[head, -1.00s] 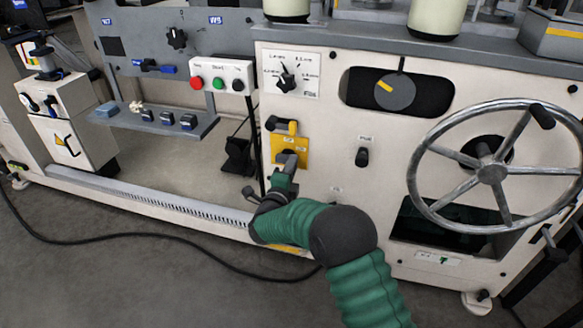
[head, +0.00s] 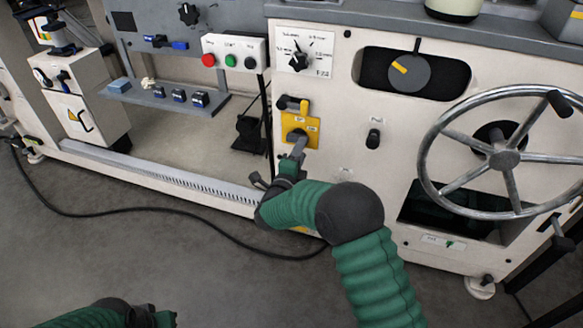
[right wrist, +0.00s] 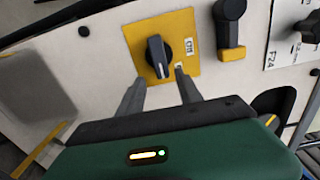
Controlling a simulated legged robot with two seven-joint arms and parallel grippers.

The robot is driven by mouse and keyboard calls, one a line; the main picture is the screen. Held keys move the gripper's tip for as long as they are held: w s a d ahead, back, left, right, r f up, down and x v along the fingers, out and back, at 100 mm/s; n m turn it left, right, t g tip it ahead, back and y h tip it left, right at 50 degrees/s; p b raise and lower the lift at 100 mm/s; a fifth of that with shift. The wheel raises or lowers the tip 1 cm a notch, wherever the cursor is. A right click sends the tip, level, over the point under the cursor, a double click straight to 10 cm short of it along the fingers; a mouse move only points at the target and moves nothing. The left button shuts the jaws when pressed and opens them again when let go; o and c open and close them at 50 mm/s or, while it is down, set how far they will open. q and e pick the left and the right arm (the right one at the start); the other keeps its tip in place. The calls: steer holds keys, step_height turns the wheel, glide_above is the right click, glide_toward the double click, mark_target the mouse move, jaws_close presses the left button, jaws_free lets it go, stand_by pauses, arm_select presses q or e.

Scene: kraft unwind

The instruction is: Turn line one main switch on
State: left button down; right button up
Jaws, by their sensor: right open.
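The main switch is a dark rotary knob (right wrist: 158,56) on a yellow plate (head: 301,128) on the cream machine front. In the right wrist view the knob's pale-marked grip stands close to upright on the plate (right wrist: 183,25). My right gripper (head: 297,150) is just in front of the plate's lower part. Its two fingers (right wrist: 160,78) are apart, below and to either side of the knob, with nothing between them. I cannot tell whether a fingertip touches the plate.
A black-and-yellow handle (head: 291,103) sits just above the plate. A selector dial (head: 299,60) and a push-button box (head: 233,54) are higher up. A black knob (head: 373,138) and a large handwheel (head: 503,158) are to the right. A cable (head: 150,216) lies on the floor.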

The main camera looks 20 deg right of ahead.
steer(key=p+v, duration=0.5)
steer(key=v, duration=0.9)
steer(key=shift+s+a, duration=0.15)
steer(key=shift+s, duration=0.1)
steer(key=shift+w, duration=0.1)
